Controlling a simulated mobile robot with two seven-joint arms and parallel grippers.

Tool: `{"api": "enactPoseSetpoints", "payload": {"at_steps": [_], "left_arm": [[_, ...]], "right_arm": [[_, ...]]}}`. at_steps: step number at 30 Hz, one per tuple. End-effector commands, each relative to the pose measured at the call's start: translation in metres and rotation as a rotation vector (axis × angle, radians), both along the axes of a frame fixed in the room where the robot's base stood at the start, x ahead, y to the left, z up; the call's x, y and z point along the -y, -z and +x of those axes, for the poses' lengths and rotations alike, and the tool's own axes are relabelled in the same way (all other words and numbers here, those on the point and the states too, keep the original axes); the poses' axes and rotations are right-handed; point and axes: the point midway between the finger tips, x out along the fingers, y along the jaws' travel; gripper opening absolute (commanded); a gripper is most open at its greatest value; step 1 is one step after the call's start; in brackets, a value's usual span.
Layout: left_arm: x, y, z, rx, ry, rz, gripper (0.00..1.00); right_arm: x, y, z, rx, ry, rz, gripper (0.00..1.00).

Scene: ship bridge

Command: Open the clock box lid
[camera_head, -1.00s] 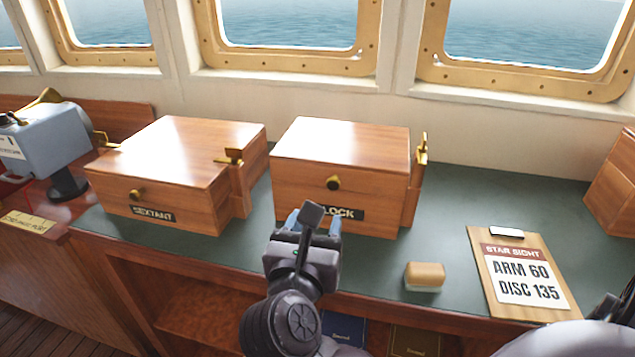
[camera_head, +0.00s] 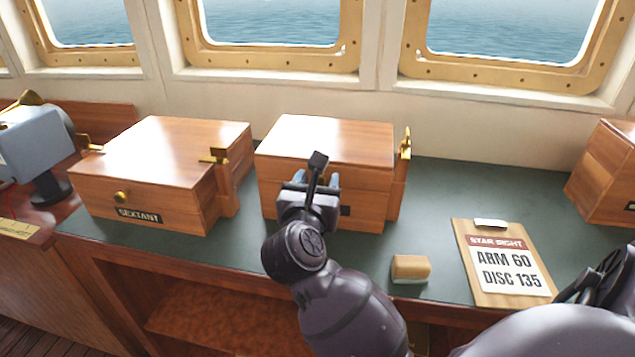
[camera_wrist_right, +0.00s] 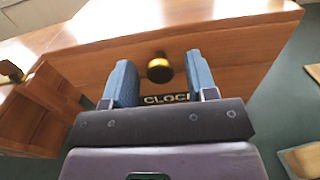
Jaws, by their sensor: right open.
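The clock box (camera_head: 325,139) is a closed wooden box on the green counter, with a brass fitting (camera_head: 404,143) at its right side. In the right wrist view its front shows a round brass knob (camera_wrist_right: 160,69) above a partly hidden nameplate (camera_wrist_right: 166,99). My right gripper (camera_head: 312,180) is in front of the box's front face. In the wrist view its two blue fingers (camera_wrist_right: 160,80) are open, one on each side of the knob, with gaps on both sides. The lid is down. In the head view my gripper hides the knob. My left gripper is not in view.
The sextant box (camera_head: 165,165) stands closed to the left. A small wooden block (camera_head: 411,268) and a clipboard (camera_head: 502,262) lie to the right on the counter (camera_head: 440,200). Another wooden box (camera_head: 605,168) is at the far right. Windows are behind.

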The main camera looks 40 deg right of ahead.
Motion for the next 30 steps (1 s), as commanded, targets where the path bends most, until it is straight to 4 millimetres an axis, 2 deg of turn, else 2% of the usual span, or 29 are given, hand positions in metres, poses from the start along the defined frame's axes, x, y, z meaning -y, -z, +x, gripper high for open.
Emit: {"api": "enactPoseSetpoints", "payload": {"at_steps": [8, 18, 30], "left_arm": [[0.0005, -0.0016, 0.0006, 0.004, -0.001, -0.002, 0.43], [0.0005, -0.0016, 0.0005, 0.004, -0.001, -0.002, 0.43], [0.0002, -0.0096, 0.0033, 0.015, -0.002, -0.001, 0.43]], "right_arm": [[0.001, 0.0, 0.0007, 0.0, 0.0, 0.0, 0.52], [0.0007, 0.0, 0.0005, 0.0, 0.0, 0.0, 0.02], [0.0013, -0.0076, 0.007, -0.006, 0.003, 0.01, 0.0]]}}
